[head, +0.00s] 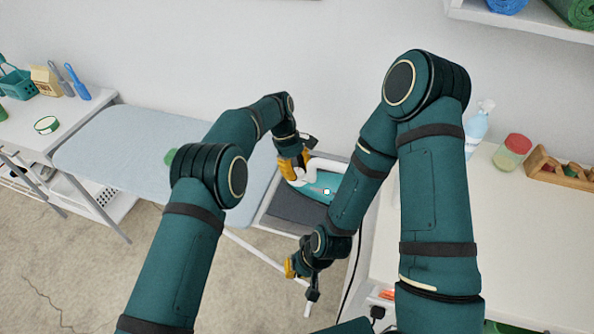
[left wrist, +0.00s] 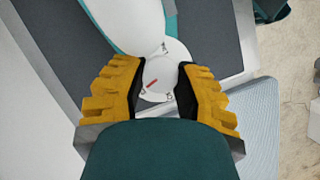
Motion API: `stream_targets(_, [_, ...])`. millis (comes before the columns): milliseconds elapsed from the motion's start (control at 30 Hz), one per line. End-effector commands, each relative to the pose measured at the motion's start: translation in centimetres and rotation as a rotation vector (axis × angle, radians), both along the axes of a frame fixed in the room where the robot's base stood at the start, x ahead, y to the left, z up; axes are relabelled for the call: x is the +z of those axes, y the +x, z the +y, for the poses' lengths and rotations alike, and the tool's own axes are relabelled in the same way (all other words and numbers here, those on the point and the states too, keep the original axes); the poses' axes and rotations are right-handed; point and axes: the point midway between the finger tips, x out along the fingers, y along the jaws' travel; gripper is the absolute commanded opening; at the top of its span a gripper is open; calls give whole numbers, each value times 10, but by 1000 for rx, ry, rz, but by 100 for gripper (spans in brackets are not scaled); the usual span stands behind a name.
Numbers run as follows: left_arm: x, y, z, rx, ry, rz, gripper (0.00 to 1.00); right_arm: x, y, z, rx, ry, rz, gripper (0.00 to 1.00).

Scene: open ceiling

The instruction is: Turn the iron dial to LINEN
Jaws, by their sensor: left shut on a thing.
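The teal and white iron (head: 318,190) rests on the dark plate at the right end of the ironing board (head: 125,150). In the left wrist view, its white round dial (left wrist: 158,72) carries a red mark toward the picture's lower left. Small markings ring the dial, too small to read. My left gripper (head: 292,168) is at the iron, its yellow fingers shut on the dial from both sides (left wrist: 160,88). The fingers hide part of the dial's rim. My right gripper (head: 290,268) hangs away from the iron, lower in the head view; its fingers are mostly hidden.
A white table (head: 515,225) on the right holds a spray bottle (head: 477,125), a red-lidded jar (head: 512,152) and a wooden rack (head: 560,170). A white table at far left holds a teal basket (head: 14,80) and brushes. A dark cord runs down beside the right table.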

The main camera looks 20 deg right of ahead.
Motion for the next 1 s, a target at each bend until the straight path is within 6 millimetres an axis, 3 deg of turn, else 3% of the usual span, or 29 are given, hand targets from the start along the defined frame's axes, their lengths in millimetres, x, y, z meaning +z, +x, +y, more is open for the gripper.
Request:
stream_targets(667, [-1,0,0,-56,0,0,0,-2,-1,0,2,0,2,0])
stream_targets(700, [-1,0,0,-56,0,0,48,-2,-1,0,2,0,2,0])
stream_targets(767, [-1,0,0,-56,1,0,66,-2,-1,0,2,0,2,0])
stream_targets(1000, [-1,0,0,-56,1,0,66,-2,-1,0,1,0,2,0])
